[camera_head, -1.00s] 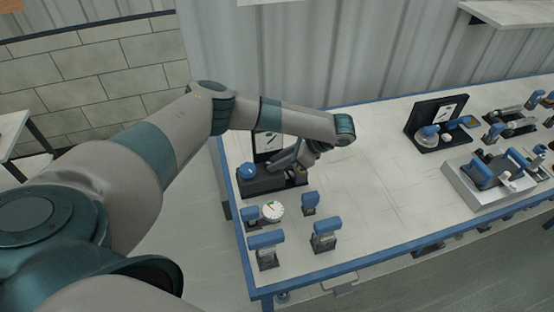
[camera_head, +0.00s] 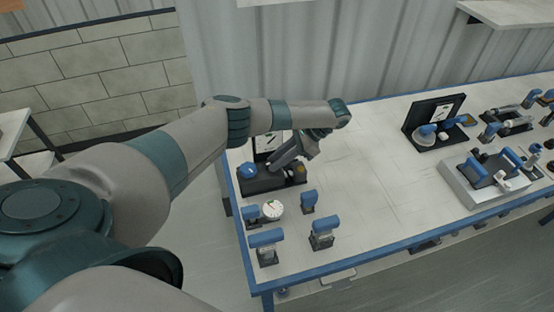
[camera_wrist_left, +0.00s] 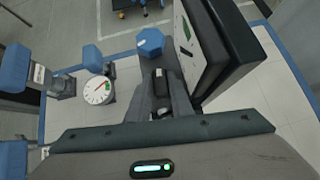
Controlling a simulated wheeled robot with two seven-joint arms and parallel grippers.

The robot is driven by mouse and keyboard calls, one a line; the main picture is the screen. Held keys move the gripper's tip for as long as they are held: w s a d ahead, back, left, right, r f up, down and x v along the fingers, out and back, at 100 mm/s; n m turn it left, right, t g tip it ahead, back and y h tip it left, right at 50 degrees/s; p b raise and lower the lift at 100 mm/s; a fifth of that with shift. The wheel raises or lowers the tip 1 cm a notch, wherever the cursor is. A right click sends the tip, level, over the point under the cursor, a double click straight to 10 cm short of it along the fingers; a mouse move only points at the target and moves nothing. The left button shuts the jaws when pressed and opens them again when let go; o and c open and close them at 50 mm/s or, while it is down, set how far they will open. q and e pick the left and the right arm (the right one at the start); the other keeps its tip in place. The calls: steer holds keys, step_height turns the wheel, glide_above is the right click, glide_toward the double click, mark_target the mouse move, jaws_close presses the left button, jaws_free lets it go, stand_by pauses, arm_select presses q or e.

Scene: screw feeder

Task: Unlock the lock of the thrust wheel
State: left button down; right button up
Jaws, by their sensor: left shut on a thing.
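The dark device (camera_head: 262,186) with an upright panel (camera_head: 268,143) stands at the left end of the table. Its blue faceted knob (camera_head: 248,171) sits on the left; it also shows at the top middle of the left wrist view (camera_wrist_left: 150,42). My left gripper (camera_head: 273,166) reaches down to the device from the upper right, just right of the knob. In the left wrist view, its fingers (camera_wrist_left: 163,95) are shut on a small dark part of the device, likely the lock of the thrust wheel. The fingers hide most of that part.
A round dial gauge (camera_head: 272,210) and several blue-topped tools (camera_head: 322,232) stand in front of the device. A second black-panelled device (camera_head: 437,122) and a grey box with blue-handled parts (camera_head: 480,185) stand to the right. The middle of the table is clear (camera_head: 375,190).

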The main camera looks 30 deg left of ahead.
arm_select(q)
steer(key=c, duration=1.6)
jaws_free()
steer(key=shift+c, duration=0.2)
steer(key=shift+o, duration=0.3)
steer(key=shift+r, duration=0.1)
